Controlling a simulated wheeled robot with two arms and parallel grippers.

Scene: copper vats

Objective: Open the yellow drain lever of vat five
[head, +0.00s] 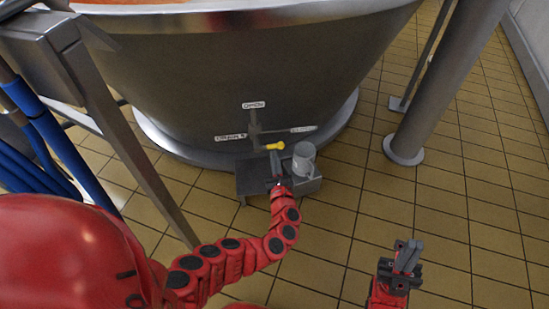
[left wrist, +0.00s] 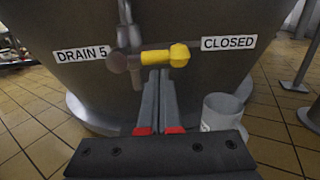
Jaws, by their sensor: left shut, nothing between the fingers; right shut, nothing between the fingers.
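The yellow drain lever (head: 275,146) is low on the front of the metal vat (head: 200,80). In the left wrist view the lever (left wrist: 165,55) points right, level, towards the CLOSED label (left wrist: 228,43). The DRAIN 5 label (left wrist: 82,54) is to its left. The OPEN label (head: 254,105) is above it in the head view. My left gripper (head: 277,158) is shut and empty, its fingertips just below the lever; I cannot tell if they touch it. My right gripper (head: 408,255) is shut and empty, out over the floor at the lower right.
A grey mug (head: 304,157) stands on a small low metal stand (head: 255,180) under the lever, just right of my left gripper. A metal post (head: 440,85) stands at the right. Blue pipes (head: 45,135) and a steel leg are at the left. The tiled floor is clear at right.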

